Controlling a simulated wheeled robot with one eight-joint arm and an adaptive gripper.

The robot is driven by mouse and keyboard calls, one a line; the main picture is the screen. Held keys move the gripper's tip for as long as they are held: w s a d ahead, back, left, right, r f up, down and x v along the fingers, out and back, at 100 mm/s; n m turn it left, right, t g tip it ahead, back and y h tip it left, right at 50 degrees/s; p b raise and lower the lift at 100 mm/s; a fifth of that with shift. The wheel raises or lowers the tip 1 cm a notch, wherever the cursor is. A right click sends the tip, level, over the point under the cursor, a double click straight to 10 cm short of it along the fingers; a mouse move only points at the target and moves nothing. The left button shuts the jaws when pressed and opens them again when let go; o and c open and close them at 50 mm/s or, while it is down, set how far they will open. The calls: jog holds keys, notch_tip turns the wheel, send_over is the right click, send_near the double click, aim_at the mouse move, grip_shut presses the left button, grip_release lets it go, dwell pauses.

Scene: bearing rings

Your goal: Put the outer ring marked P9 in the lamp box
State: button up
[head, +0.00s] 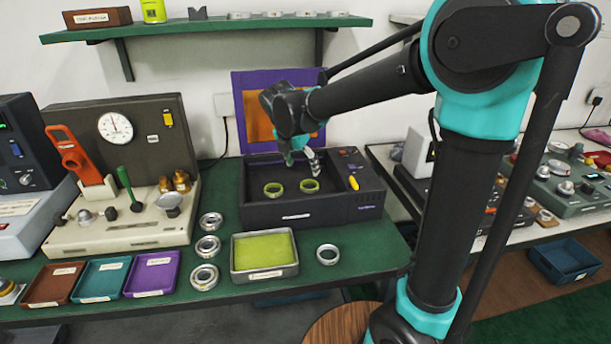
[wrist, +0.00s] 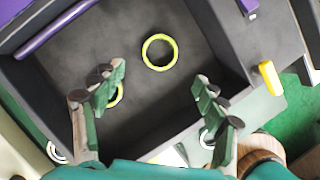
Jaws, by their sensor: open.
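An open dark box with a raised purple lid (head: 285,212), apparently the lamp box, stands on the green bench. Two yellow-green rings lie flat and apart on its floor, a left one (head: 273,189) and a right one (head: 309,186). In the wrist view one ring (wrist: 160,52) is in full sight and the other (wrist: 118,97) is partly hidden behind a finger. My gripper (head: 302,163) is open and empty above the box, fingers pointing down; its fingers (wrist: 157,88) are wide apart in the wrist view. No P9 mark is readable on any ring.
Silver rings stand in a column (head: 207,246) left of the box, and one (head: 327,254) lies in front. A metal tray with a yellow-green pad (head: 265,274) and small brown, teal and purple trays (head: 152,274) line the front edge. A gauge unit (head: 120,232) stands left.

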jog(key=shift+v, duration=1.75)
jog(key=shift+c, duration=0.3)
